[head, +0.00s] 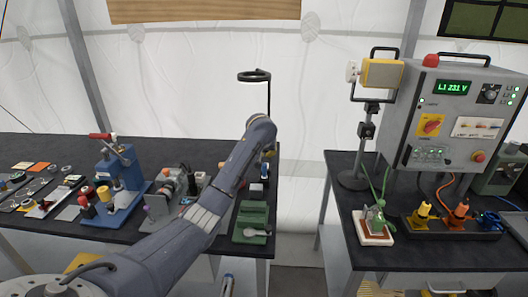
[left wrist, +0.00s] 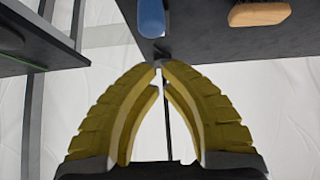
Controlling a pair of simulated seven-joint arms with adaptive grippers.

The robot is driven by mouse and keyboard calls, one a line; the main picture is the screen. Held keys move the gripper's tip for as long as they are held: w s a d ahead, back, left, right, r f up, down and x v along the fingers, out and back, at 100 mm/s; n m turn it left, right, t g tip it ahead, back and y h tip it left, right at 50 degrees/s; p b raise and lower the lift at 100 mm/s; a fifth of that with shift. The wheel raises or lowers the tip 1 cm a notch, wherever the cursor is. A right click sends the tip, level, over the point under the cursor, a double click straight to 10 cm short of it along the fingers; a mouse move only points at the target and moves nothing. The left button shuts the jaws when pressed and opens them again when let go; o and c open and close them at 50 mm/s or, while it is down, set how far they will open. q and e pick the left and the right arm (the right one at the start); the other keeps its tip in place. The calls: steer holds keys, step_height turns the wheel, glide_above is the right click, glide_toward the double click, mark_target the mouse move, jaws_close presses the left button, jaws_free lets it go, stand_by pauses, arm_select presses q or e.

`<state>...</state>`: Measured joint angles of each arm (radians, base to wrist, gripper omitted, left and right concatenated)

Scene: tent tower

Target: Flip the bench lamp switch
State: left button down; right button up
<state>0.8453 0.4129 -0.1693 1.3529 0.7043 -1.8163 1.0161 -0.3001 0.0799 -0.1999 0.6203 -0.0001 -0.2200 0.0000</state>
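The black ring-shaped lamp head (head: 254,76) stands on a thin pole at the back right corner of the left bench (head: 258,262). I cannot make out its switch for certain. My left arm reaches across that bench, and its forearm hides the gripper in the head view. In the left wrist view my left gripper (left wrist: 161,68) has yellow ribbed fingers whose tips come together, with only a thin gap showing. A small grey piece (left wrist: 159,60) shows just beyond the tips, by the dark bench edge; I cannot tell whether they touch. My right gripper is not in view.
A blue press (head: 118,182), small tools and a green tray (head: 252,222) crowd the left bench. A gap separates it from the right bench, which holds a yellow work light (head: 382,73) and a grey control box (head: 455,118). The wrist view shows a brush (left wrist: 258,13).

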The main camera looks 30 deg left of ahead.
arm_select(q)
steer(key=shift+s+v, duration=0.2)
steer(key=shift+v, duration=1.15)
steer(key=shift+f, duration=0.2)
